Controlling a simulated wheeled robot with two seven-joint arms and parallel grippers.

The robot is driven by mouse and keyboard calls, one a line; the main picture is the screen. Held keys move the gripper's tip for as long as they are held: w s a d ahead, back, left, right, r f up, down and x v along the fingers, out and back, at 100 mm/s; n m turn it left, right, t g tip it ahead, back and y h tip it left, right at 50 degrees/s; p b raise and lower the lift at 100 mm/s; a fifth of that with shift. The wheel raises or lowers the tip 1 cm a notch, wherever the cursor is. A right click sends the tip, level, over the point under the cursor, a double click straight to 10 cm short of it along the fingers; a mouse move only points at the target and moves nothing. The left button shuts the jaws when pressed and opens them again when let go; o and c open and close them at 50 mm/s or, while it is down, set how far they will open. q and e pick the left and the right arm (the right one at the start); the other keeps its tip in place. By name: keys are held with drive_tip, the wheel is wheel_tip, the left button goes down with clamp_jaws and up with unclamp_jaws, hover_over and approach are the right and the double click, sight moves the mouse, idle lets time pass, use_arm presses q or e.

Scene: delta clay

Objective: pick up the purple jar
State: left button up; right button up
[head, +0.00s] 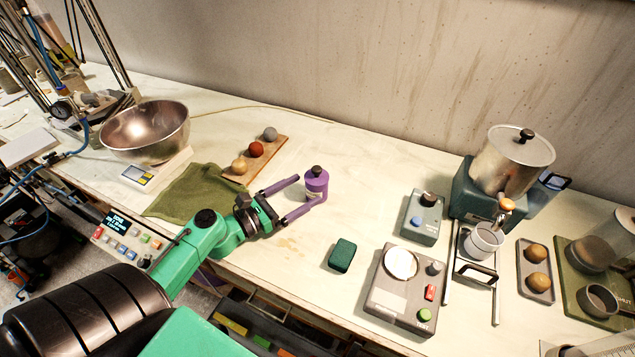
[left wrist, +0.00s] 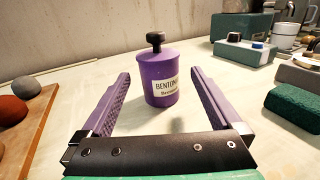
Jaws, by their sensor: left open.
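The purple jar (head: 316,184) stands upright on the pale bench, with a dark knob on its lid. In the left wrist view the jar (left wrist: 158,80) shows a white label reading "BENTON", partly cut off by its curve. My left gripper (head: 308,189) is open, with its two purple fingers reaching toward the jar. In the left wrist view the jar stands ahead between the lines of the fingers, near their tips, and no finger clearly touches it. My right gripper is not in view.
A wooden board (head: 236,176) with three clay balls lies left of the jar, beside a green cloth (head: 186,192). A dark green block (head: 342,255) lies in front right. A small box with a knob (head: 423,217) stands to the right. The bench behind the jar is clear.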

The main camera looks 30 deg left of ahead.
sight(327, 175)
use_arm(q)
drive_tip(key=x, duration=0.2)
drive_tip(key=p+x, duration=0.1)
drive_tip(key=x, duration=0.2)
drive_tip(key=p+x, duration=0.1)
drive_tip(key=x, duration=0.1)
drive_tip(key=shift+w+r, duration=0.3)
drive_tip(key=shift+w+d+f, duration=0.1)
drive_tip(key=shift+w+d, duration=0.1)
drive_tip(key=shift+w, duration=0.15)
drive_tip(key=shift+f, duration=0.15)
clamp_jaws()
